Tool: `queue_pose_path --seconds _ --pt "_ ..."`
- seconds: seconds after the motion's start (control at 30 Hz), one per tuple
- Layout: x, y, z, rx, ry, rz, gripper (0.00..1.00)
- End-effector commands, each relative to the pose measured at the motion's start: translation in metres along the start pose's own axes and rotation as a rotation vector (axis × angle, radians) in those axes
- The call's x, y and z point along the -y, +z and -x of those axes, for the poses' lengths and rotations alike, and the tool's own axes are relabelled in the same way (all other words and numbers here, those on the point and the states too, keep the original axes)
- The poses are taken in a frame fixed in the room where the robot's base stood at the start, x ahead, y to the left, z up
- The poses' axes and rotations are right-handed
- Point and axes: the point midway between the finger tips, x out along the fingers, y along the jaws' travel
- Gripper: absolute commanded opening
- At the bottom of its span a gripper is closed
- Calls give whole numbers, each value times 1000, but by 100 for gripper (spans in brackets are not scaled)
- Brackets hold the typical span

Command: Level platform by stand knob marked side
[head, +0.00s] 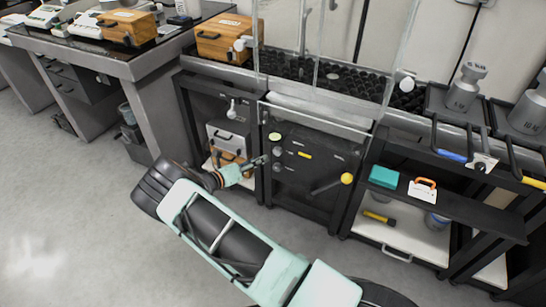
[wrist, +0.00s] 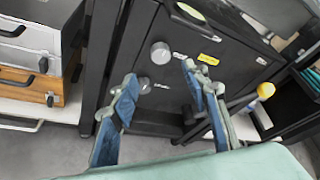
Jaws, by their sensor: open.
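The dark stand front (head: 318,190) sits below a glass-walled weighing platform (head: 318,98). It carries round grey knobs in a column on its left side. The upper knob (wrist: 160,52) and the lower knob (wrist: 143,84) show clearly in the wrist view; the upper one also shows in the head view (head: 277,151). A yellow label (wrist: 208,59) lies right of the upper knob, with small pale labels too small to read. My gripper (wrist: 160,75) is open, its blue-padded fingers on either side of the lower knob in the picture. Contact cannot be told. In the head view my gripper (head: 262,161) is close to the panel.
A lever with a yellow ball (head: 346,178) sticks out at the panel's lower right. Left is a shelf with grey and wooden cases (head: 228,140). Right is a cart shelf (head: 455,209) with a teal box (head: 384,176). Floor at left is clear.

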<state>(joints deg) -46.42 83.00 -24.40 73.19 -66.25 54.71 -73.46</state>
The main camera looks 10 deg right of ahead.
Motion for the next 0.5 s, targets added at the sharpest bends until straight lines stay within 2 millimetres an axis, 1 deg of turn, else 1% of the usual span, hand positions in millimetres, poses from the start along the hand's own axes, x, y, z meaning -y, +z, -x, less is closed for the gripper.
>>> queue_pose_path --seconds 0.17,0.3,0.5 --pt "0 -2 -30 -3 -3 -4 43" --pt "0 -2 -57 -3 -3 -5 43" --pt "0 -2 -89 -3 -2 -6 43"
